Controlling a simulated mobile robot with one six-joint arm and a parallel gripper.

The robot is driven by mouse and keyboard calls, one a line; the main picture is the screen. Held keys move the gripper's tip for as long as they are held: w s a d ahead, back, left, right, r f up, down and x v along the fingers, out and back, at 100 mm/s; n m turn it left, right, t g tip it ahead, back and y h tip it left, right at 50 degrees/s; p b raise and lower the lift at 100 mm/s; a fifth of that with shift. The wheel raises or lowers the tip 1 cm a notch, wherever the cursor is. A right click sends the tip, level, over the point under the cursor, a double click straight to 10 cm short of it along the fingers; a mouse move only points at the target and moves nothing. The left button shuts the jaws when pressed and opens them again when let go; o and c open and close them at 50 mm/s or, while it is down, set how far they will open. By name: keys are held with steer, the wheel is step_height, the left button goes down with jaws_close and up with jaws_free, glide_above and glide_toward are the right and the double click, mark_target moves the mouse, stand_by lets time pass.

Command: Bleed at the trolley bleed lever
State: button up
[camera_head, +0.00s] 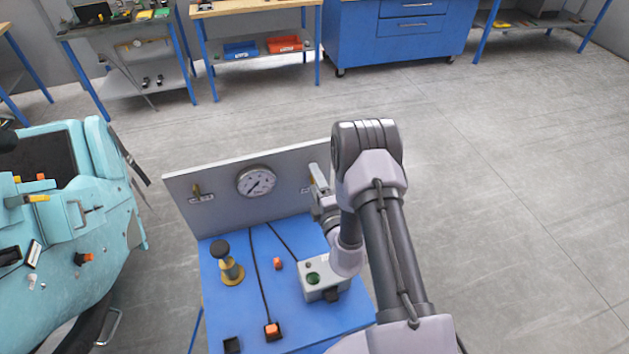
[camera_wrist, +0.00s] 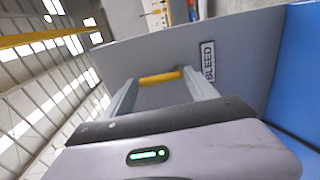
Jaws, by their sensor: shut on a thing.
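The trolley bleed lever (camera_wrist: 160,78) is a short yellow bar, seen in the wrist view in front of the grey panel (camera_wrist: 235,45). The label BLEED (camera_wrist: 208,62) is on the panel to its right. My gripper (camera_wrist: 158,84) has a finger at each end of the yellow bar and is shut on it. In the head view my gripper (camera_head: 319,180) is at the right end of the upright panel (camera_head: 225,210). The lever is mostly hidden there behind my gripper and arm.
The blue trolley top (camera_head: 235,315) holds a black-knobbed brass fitting (camera_head: 230,265) and a grey box with a green button (camera_head: 322,279). A turquoise coaster car (camera_head: 75,230) stands left. Floor at right is clear.

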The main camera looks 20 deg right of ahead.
stand_by(0.5)
steer(key=o, duration=1.4)
steer(key=shift+c, duration=0.2)
steer(key=shift+d, duration=0.1)
